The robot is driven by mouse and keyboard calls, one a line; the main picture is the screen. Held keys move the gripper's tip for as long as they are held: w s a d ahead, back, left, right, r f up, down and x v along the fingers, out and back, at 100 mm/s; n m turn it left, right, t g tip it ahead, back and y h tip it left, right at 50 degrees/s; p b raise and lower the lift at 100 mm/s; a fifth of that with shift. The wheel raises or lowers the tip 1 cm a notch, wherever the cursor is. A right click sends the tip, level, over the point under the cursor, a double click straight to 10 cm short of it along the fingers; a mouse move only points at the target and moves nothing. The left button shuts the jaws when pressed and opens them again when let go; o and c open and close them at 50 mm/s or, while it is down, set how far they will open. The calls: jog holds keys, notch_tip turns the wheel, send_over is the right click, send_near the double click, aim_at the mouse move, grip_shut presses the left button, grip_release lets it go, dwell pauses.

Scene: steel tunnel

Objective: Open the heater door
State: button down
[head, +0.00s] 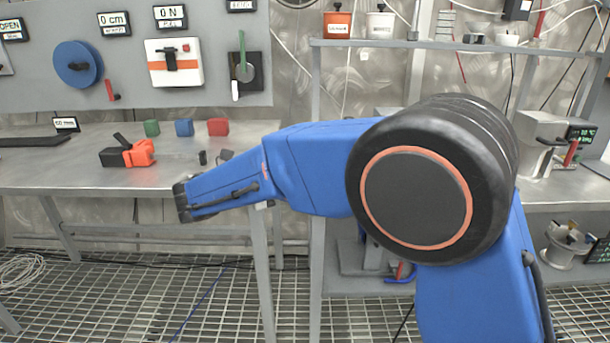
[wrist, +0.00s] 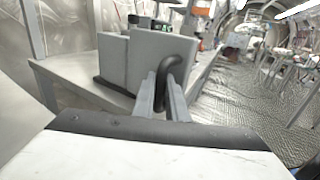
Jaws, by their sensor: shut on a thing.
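In the wrist view a grey box-shaped body, apparently the heater (wrist: 112,62), stands on a metal surface. A thick grey panel, which looks like its door (wrist: 146,55), carries a curved black handle (wrist: 186,50). The two grey fingers of my gripper (wrist: 164,88) are shut on the lower part of this handle. I cannot tell whether the door stands ajar.
A workbench (head: 60,175) at the left holds red, blue and green blocks and an orange-black tool. A panel (head: 210,90) with a wheel and levers stands behind it. A shelf (head: 350,43) with pots is above the right bench. The floor is metal grating (head: 110,300).

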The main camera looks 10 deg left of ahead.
dwell(0.4)
jog(key=c, duration=2)
grip_release()
jog(key=shift+c, duration=0.2)
jog(key=shift+a, duration=0.1)
